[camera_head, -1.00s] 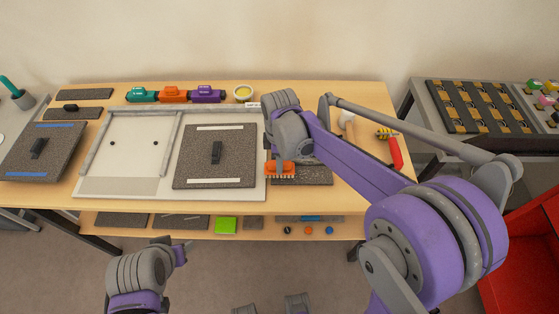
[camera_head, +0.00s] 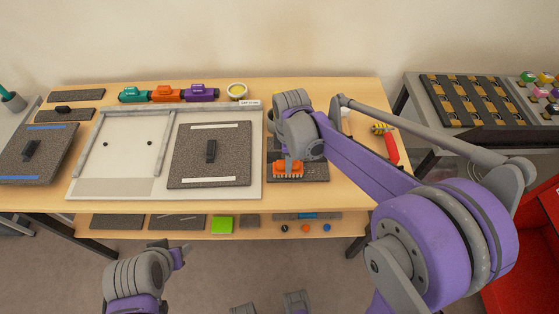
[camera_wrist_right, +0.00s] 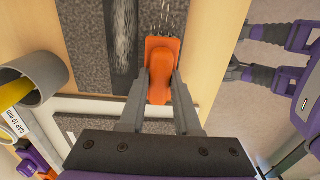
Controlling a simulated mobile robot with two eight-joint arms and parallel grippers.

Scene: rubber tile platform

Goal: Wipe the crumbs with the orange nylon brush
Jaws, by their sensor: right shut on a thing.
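My right gripper (camera_head: 290,159) is shut on the orange brush (camera_head: 288,172) and holds it bristles down over the left part of a dark rubber tile (camera_head: 314,173), right of the white tray. Contact with the tile is hard to tell. In the right wrist view, the brush (camera_wrist_right: 163,60) sits between the two fingers, beside a dark strip (camera_wrist_right: 123,35) with a pale, rough streak along the speckled tile. I cannot tell whether that streak is crumbs. My left gripper (camera_head: 180,256) hangs low in front of the table, its fingers too unclear to judge.
Teal, orange and purple tools (camera_head: 202,93) and a yellow-topped roll (camera_head: 237,91) stand behind. A red-handled tool (camera_head: 391,150) lies right of my arm. A lower shelf holds a green block (camera_head: 222,224).

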